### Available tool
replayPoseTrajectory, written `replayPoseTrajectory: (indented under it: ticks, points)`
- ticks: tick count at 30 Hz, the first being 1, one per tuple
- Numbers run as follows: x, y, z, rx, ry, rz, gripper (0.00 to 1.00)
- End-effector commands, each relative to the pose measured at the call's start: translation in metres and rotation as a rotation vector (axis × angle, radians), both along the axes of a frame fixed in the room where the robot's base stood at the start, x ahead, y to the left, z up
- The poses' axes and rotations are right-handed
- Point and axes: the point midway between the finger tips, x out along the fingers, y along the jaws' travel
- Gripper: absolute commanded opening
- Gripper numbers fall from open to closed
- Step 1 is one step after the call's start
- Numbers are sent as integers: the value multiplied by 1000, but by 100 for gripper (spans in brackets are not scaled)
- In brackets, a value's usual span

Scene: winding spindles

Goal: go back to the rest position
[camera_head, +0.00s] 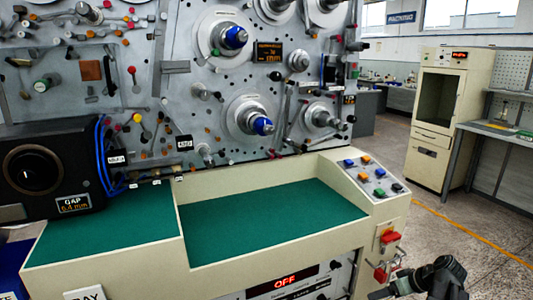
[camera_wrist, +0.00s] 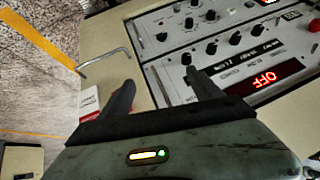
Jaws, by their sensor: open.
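My gripper shows in the wrist view (camera_wrist: 160,90) with its two dark fingers spread apart and nothing between them. Behind the fingers is a light control panel (camera_wrist: 215,50) with several black knobs and a red display reading OFF (camera_wrist: 264,80). In the head view part of my arm shows at the lower right, and the fingertips cannot be made out there. The OFF display also shows at the bottom of the head view (camera_head: 286,281).
The winding machine (camera_head: 190,120) carries several spindles with blue tips. Its green-topped bench (camera_head: 270,213) is bare. A button panel (camera_head: 373,178) and a red switch (camera_head: 389,238) sit at the bench's right. A cream cabinet (camera_head: 437,115) stands farther back, with open floor before it.

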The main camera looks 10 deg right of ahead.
Motion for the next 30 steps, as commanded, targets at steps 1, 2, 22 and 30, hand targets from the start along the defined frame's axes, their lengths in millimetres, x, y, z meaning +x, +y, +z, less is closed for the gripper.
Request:
replayPoseTrajectory:
  ticks: [1,2,22,30]
  points:
    - [8,27,20,4,48,13,74]
    - [12,43,26,5,83,15,74]
    - [5,324,141,-313,574,-184,74]
    - [6,323,139,-311,574,-185,74]
